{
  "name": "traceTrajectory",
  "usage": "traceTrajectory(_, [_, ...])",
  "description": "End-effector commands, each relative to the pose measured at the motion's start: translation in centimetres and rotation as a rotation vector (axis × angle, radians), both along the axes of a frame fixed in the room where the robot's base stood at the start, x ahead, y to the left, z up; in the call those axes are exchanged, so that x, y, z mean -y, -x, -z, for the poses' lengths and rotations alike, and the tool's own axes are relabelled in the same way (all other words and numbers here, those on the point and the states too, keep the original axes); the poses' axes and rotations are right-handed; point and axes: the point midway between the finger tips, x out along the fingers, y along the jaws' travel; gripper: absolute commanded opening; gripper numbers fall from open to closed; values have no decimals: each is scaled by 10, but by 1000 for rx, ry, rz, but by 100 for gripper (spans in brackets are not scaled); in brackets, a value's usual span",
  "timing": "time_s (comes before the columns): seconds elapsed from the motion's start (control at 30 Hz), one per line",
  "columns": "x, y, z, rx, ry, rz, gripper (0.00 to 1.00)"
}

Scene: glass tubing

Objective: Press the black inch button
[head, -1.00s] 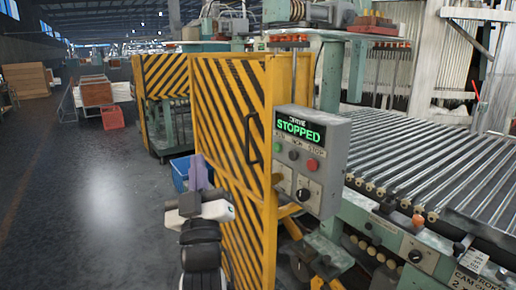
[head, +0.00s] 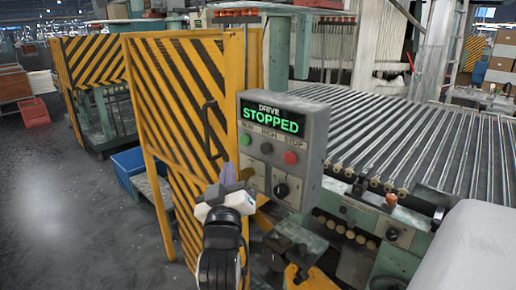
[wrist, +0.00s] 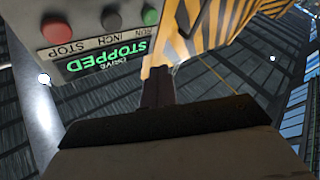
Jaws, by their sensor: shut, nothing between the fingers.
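The grey drive control box (head: 314,140) hangs beside the yellow-and-black striped guard. Its green display (head: 271,121) reads STOPPED. Below the display sit a green run button (head: 245,139), the black inch button (head: 267,148) and a red stop button (head: 291,157). In the wrist view the box appears upside down, with the black inch button (wrist: 111,18) between the red and green ones. My gripper (head: 229,172) is shut and empty, in front of and below-left of the buttons in the head view. Its closed fingers (wrist: 158,88) point up beside the box in the wrist view, apart from the button.
A dark rotary knob (head: 282,190) is lower on the box. The striped guard (head: 180,110) with a handle stands left of it. A roller conveyor (head: 430,140) fills the right.

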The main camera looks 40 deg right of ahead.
Motion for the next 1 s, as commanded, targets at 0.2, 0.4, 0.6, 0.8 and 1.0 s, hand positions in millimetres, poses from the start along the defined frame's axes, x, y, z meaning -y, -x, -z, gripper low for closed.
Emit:
traceTrajectory(0.2, [1,-1,0,1,0,-2,0])
traceTrajectory(0.4, [19,-2,0,0,-1,0,0])
traceTrajectory(0.6, [48,-4,0,1,-1,1,0])
traceTrajectory(0.8, [72,-6,-1,1,0,-1,0])
traceTrajectory(1.0, [85,-7,-1,1,1,-2,0])
